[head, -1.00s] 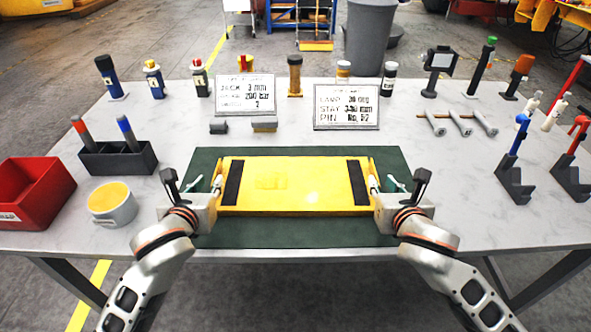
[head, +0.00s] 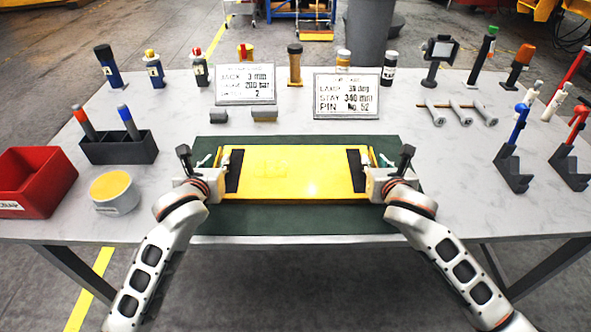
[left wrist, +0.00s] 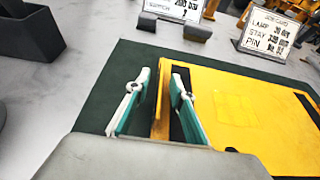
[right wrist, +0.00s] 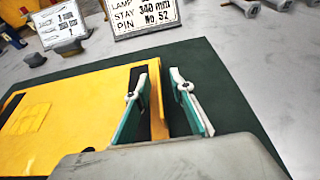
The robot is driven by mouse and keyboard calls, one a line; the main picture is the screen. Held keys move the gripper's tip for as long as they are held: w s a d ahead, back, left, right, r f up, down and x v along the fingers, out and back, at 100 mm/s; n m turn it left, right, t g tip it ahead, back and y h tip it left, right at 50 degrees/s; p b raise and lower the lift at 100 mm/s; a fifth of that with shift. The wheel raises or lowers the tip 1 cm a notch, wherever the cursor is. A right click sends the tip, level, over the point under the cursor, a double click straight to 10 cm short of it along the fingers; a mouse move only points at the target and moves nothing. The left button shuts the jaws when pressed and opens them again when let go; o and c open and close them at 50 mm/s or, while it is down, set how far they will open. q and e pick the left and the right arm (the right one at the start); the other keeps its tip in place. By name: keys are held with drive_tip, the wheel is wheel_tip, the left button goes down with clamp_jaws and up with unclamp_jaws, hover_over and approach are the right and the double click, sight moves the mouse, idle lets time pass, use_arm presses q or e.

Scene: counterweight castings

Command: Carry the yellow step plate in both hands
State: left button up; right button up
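The yellow step plate (head: 295,176) lies flat on a dark green mat (head: 290,221) at the table's front middle. It has a black strip near each end and an upright flange at each side. My left gripper (head: 213,163) is at its left end; in the left wrist view its open fingers (left wrist: 158,103) stand either side of the left flange (left wrist: 162,108), with gaps. My right gripper (head: 377,162) is at the right end; in the right wrist view its open fingers (right wrist: 162,103) stand either side of the right flange (right wrist: 157,105), also with gaps.
A red bin (head: 35,182), a mug-like pot (head: 115,193) and a dark holder (head: 118,148) stand left. Two sign plates (head: 346,99) stand behind the mat. Bolts (head: 447,112) and dark angled stands (head: 512,170) are at right. Bare table lies both sides of the mat.

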use_arm(q)
drive_tip(key=shift+w+f, duration=0.1)
drive_tip(key=shift+w, duration=0.1)
use_arm(e)
drive_tip(key=shift+w, duration=0.25)
use_arm(q)
clamp_jaws()
use_arm(e)
clamp_jaws()
use_arm(q)
drive_tip(key=shift+r, duration=0.2)
use_arm(e)
drive_tip(key=shift+r, duration=0.1)
